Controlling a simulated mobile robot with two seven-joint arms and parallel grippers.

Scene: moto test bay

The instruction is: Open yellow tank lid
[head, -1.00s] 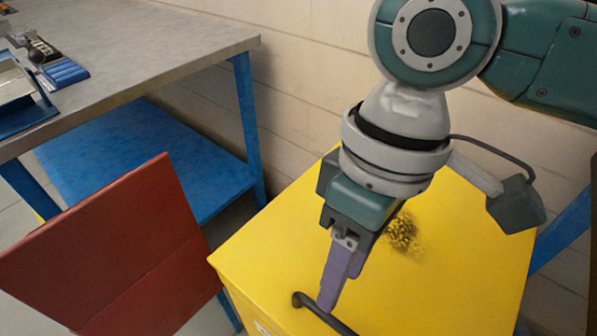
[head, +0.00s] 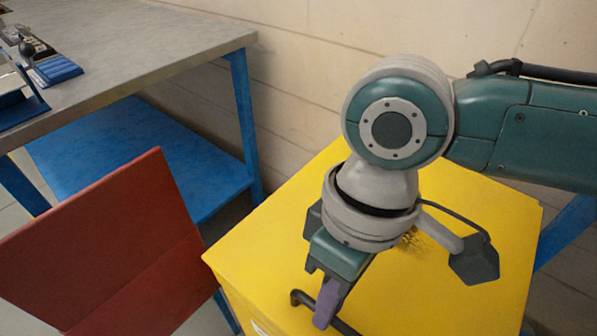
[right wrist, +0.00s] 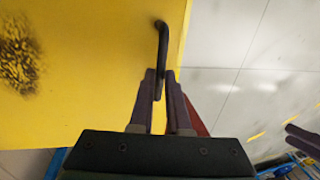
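The yellow tank (head: 450,260) has a flat yellow lid on top, which looks closed. A dark bar handle (head: 300,298) is fixed near the lid's front edge. The handle also shows in the right wrist view (right wrist: 162,40). My right gripper (head: 324,318) reaches down to the handle from above. In the right wrist view its purple fingers (right wrist: 160,78) are close together, one on each side of the bar, and look shut on it. Purple fingers at the right edge of that view look like my left gripper (right wrist: 303,140); its opening is unclear.
A red-brown panel (head: 110,250) stands left of the tank. A grey-topped workbench (head: 150,50) with blue legs and a blue lower shelf (head: 140,155) is at the back left. A pale wall (head: 310,90) is close behind. Pale floor (right wrist: 270,60) is clear in front of the tank.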

